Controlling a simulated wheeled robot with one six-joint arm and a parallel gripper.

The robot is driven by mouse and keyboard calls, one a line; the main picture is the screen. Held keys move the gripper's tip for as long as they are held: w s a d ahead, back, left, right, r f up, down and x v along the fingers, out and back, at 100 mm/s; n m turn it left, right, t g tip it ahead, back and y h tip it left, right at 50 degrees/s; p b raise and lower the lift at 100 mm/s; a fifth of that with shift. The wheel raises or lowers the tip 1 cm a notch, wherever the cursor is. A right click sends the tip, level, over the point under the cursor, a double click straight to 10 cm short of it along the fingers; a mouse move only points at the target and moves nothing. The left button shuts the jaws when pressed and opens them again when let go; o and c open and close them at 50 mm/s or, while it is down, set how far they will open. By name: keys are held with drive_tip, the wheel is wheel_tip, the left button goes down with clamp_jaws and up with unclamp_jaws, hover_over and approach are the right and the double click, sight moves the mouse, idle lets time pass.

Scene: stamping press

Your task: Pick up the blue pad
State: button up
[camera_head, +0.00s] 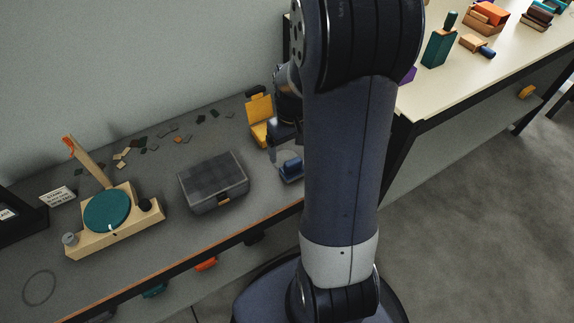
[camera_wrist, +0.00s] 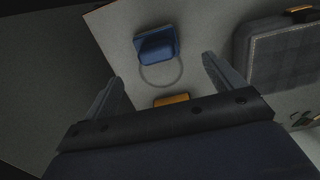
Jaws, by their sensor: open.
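A dark grey case (camera_head: 214,185) stands left of the pad. A yellow stand (camera_head: 260,118) is behind it. A wooden press with a teal disc (camera_head: 107,211) sits further left. Small scraps (camera_head: 140,143) lie at the back. The bench's front edge is close to the pad.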

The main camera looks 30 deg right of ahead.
sight(293, 161)
drive_tip(key=f+b, duration=0.1)
drive_tip(key=f, duration=0.2)
drive_tip(key=f+b, duration=0.1)
drive_tip(key=f, duration=0.5)
drive_tip(key=shift+s+d+b, duration=0.2)
drive_tip(key=shift+d+b, duration=0.05)
drive_tip(key=shift+b, duration=0.15)
drive_tip(key=shift+c, duration=0.2)
drive_tip(key=c, duration=1.1)
wheel_tip(293, 161, up, 10)
drive_tip(key=p, duration=0.3)
drive_tip(key=shift+r, duration=0.1)
drive_tip(key=o, duration=0.5)
drive_tip(key=c, duration=0.3)
